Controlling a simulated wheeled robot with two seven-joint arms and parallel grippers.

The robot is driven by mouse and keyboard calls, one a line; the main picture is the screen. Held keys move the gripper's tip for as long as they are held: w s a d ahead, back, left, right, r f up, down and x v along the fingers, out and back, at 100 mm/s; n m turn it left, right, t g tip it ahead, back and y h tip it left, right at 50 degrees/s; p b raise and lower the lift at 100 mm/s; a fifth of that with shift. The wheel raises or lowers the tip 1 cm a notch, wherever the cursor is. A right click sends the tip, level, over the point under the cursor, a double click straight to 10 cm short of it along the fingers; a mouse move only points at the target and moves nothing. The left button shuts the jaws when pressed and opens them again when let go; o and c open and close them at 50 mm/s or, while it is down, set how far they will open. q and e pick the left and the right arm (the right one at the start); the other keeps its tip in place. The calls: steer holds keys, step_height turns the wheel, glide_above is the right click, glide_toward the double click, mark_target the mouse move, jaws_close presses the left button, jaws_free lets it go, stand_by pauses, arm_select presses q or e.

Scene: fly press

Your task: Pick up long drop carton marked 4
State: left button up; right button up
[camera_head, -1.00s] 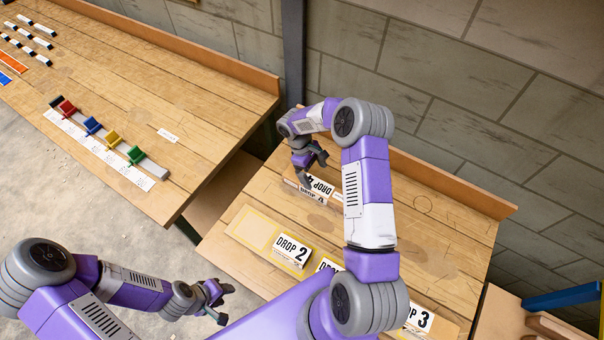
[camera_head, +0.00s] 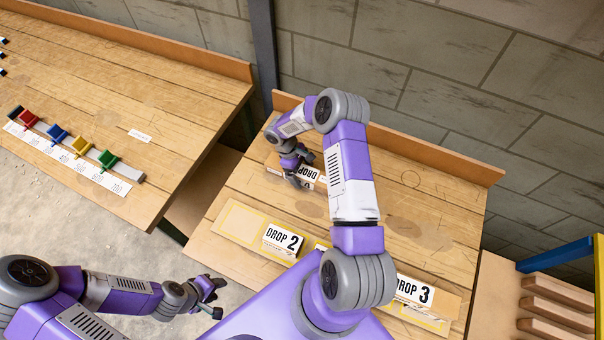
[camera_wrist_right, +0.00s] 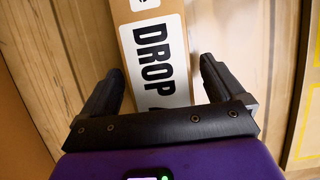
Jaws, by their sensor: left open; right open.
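A long brown carton (camera_head: 311,174) with a white DROP label lies near the back of the right-hand bench. My right arm and gripper partly cover it, and its number is not clearly readable now. In the right wrist view the carton (camera_wrist_right: 152,40) runs lengthwise between the fingers, its number cut off behind the gripper body. My right gripper (camera_head: 303,171) is open, one finger on each side of the carton, with gaps showing. It also shows in the wrist view (camera_wrist_right: 155,84). My left gripper (camera_head: 217,298) is open and empty, in front of the bench over the floor.
Cartons marked DROP 2 (camera_head: 283,241) and DROP 3 (camera_head: 413,290) lie along the bench's front. My right arm hides the area between them. A low wooden ledge (camera_head: 440,165) runs behind. Another bench (camera_head: 150,90) with coloured clips stands left.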

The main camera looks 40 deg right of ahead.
steer(key=c, duration=1.6)
